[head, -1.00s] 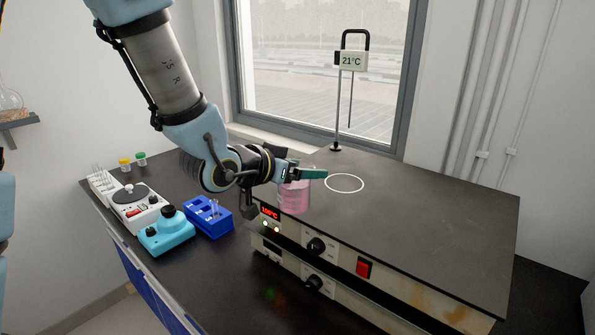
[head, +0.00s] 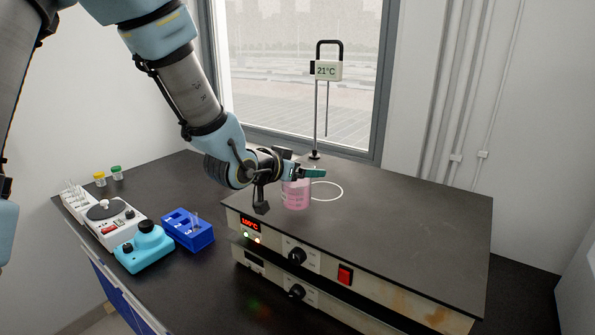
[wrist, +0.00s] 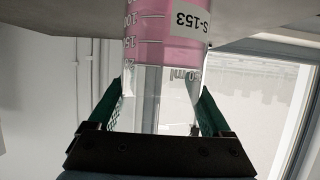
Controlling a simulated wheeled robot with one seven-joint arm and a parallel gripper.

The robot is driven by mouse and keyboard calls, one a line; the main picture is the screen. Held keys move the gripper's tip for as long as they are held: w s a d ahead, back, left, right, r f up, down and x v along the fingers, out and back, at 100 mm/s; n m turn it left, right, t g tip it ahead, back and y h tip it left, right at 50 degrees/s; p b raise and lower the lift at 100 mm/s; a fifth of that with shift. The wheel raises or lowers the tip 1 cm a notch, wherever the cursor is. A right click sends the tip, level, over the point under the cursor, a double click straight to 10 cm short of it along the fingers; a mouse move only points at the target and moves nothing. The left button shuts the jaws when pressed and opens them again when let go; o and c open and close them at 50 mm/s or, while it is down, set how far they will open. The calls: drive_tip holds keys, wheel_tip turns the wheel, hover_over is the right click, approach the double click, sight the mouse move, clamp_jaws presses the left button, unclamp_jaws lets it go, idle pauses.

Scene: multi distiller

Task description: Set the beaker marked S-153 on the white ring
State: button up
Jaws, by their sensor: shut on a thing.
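The beaker marked S-153 (wrist: 160,45) holds pink liquid, and its label reads S-153 in the wrist view. In the head view the beaker (head: 296,194) is upright over the left part of the hot plate's top, just left of the white ring. My gripper (wrist: 160,105) is shut on the beaker, with a green finger on each side; in the head view my gripper (head: 305,173) is at its upper part. The white ring (head: 341,193) is drawn on the dark top; its left edge is partly hidden by the beaker. I cannot tell whether the beaker touches the top.
The hot plate (head: 400,240) has a wide clear top, with a display reading 100°C. A thermometer stand (head: 327,70) showing 21°C stands behind the ring. A blue rack (head: 188,232), a teal device (head: 145,248) and a white device (head: 108,222) are at left.

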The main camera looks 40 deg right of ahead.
drive_tip(key=w+d+b, duration=0.1)
drive_tip(key=w+d, duration=0.2)
drive_tip(key=d, duration=0.9)
drive_tip(key=shift+w+d+f+b, duration=0.15)
drive_tip(key=shift+d+b, duration=0.1)
drive_tip(key=shift+b, duration=0.1)
idle(0.4)
drive_tip(key=shift+f+b, duration=1.15)
drive_tip(key=shift+b, duration=0.05)
idle(0.4)
drive_tip(key=o, duration=1.5)
drive_tip(key=shift+a, duration=0.1)
drive_tip(key=b+v, duration=0.3)
drive_tip(key=v, duration=0.7)
drive_tip(key=shift+a+r, duration=0.15)
drive_tip(key=shift+a, duration=0.2)
